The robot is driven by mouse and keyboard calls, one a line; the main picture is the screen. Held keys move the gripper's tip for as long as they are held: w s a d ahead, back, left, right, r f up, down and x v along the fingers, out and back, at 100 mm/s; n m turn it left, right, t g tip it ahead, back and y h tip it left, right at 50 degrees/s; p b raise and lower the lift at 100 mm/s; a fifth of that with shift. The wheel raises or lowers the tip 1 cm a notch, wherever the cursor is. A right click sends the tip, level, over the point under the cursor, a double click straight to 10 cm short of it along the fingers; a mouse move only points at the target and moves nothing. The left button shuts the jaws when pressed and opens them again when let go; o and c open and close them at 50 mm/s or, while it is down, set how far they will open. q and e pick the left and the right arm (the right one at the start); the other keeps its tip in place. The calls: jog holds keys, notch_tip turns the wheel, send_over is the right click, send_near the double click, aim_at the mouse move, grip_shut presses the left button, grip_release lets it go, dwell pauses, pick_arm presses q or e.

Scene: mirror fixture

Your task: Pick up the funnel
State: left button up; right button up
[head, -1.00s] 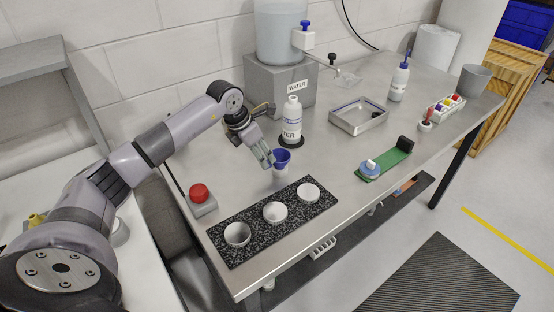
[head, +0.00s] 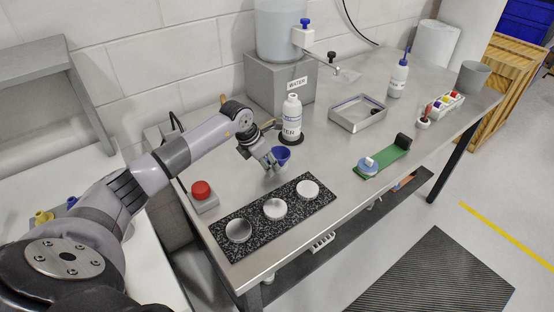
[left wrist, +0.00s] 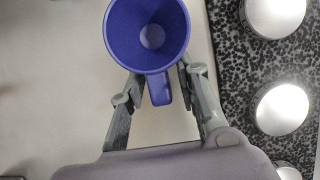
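The blue funnel (head: 282,153) is on the steel bench between the white bottle and the speckled black mat. In the left wrist view the funnel (left wrist: 148,32) shows its round mouth, with its handle tab pointing toward my gripper. My left gripper (head: 272,162) is at the funnel's near left side. In the left wrist view the fingers of my left gripper (left wrist: 160,80) stand on either side of the tab, with small gaps visible. The fingertips are partly hidden by the funnel's bowl. My right gripper is not in view.
The speckled mat (head: 250,222) with three white round dishes lies in front. A red button (head: 201,190) is at the left. The white bottle (head: 291,120) and water dispenser (head: 279,84) stand behind. A metal tray (head: 357,114) and green board (head: 384,159) are to the right.

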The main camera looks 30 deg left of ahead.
pick_arm(q)
grip_shut()
dwell(0.3)
